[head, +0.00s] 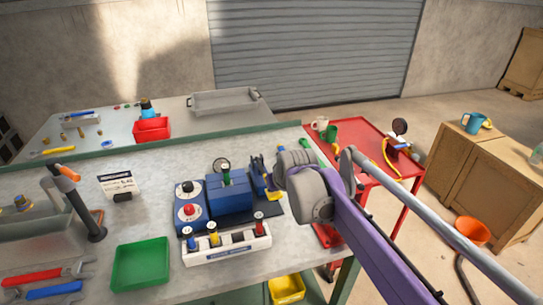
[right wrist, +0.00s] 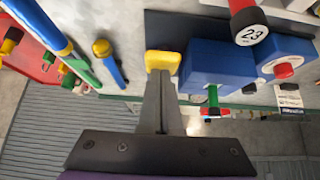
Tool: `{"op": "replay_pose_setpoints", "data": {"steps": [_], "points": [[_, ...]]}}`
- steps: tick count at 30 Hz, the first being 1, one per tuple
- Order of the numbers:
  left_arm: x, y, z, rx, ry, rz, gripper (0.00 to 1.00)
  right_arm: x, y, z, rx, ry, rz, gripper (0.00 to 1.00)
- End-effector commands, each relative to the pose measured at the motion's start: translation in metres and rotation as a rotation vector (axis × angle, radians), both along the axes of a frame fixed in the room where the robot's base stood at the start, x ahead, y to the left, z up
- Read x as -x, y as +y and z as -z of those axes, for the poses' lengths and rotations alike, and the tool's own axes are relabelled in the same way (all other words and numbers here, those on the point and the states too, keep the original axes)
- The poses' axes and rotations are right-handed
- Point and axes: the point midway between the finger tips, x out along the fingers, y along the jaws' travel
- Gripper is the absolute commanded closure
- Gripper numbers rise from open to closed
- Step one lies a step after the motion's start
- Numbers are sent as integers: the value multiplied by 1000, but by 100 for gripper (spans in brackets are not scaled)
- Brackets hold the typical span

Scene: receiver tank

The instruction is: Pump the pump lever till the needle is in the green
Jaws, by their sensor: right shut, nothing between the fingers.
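A blue box unit (head: 229,197) with a green-handled stem stands on the grey bench. A small round dial (head: 222,165) shows behind it, too small to read its needle or colours. My right gripper (head: 267,187) is just right of the unit, partly hidden by my arm. In the right wrist view its fingers (right wrist: 162,85) are shut and empty, with their tips at a yellow block (right wrist: 162,60) beside the blue box (right wrist: 215,65). I cannot tell whether they touch it, or whether this block is the pump lever's end. My left gripper is not in view.
A panel with coloured knobs (head: 228,247) stands in front of the unit, and a blue control box (head: 190,207) to its left. A green tray (head: 141,263) lies further left. A red cart (head: 370,148) with mugs and a gauge stands right.

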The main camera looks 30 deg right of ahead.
Motion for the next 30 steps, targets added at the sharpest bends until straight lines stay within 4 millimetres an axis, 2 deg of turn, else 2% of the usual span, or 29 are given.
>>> {"op": "replay_pose_setpoints", "data": {"steps": [1, 5, 11, 15, 21, 25, 30], "points": [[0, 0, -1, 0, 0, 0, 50, 4, 3, 6, -8, 22, -2, 100], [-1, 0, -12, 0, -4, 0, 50, 1, 3, -7, -7, 16, -3, 100], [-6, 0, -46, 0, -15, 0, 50, -10, 2, -49, -1, -2, -3, 100], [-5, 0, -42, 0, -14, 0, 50, 14, 7, -70, 1, -1, -2, 100], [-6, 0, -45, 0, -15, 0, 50, 39, 12, -100, 1, -2, -1, 100], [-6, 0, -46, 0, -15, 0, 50, 49, 15, -112, 0, -2, -1, 100], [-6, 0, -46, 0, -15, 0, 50, 54, 16, -118, 1, -2, -2, 100]]}}
